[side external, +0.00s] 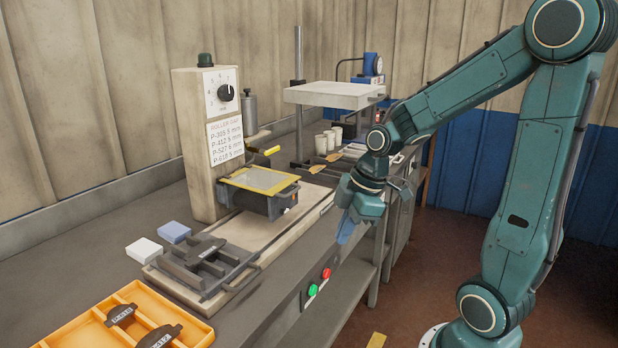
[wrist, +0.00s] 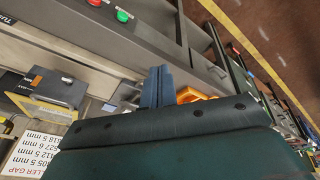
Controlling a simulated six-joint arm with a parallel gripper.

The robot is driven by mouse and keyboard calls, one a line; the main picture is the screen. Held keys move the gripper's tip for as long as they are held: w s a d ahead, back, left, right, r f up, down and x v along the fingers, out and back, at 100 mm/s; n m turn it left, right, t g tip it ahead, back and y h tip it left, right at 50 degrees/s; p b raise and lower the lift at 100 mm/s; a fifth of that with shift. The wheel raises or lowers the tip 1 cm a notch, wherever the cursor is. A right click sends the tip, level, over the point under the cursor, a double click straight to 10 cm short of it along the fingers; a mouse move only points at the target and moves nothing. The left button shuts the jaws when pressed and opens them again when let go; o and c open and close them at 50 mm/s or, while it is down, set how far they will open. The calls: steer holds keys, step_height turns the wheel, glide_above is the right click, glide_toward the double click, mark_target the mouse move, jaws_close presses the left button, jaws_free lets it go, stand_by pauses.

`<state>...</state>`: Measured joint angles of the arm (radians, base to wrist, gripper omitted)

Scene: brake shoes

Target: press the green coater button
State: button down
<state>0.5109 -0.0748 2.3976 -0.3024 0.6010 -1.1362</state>
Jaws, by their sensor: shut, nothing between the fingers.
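The green button (side external: 312,290) is on a small panel on the bench's front face. A red button (side external: 326,274) is just above and to its right. In the wrist view the green button (wrist: 122,16) is near the top edge, with the red button (wrist: 94,2) partly cut off beside it. My gripper (side external: 346,237) is shut and empty, with its blue fingers pointing down in front of the bench, above and to the right of the buttons in the side view. In the wrist view the shut fingers (wrist: 158,72) are apart from the green button.
The coater machine (side external: 207,140) with a dial and printed label stands on the bench, its yellow-framed plate (side external: 262,180) in front. A dark fixture (side external: 205,265) and an orange tray (side external: 200,322) with brake shoes are nearer. Open floor lies before the bench.

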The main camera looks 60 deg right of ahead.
mark_target(313, 290)
steer(key=d+f+n+t+y, duration=0.2)
steer(key=d+f+n, duration=0.5)
steer(key=d+f, duration=0.5)
steer(key=shift+d+f+n+y, duration=0.25)
steer(key=shift+f+y, duration=0.35)
steer(key=shift+f, duration=2.15)
steer(key=shift+a, duration=0.1)
steer(key=w+a+f, duration=0.3)
steer(key=w+f, duration=0.5)
steer(key=shift+w+a, duration=0.2)
steer(key=shift+a, duration=0.2)
steer(key=shift+f, duration=0.1)
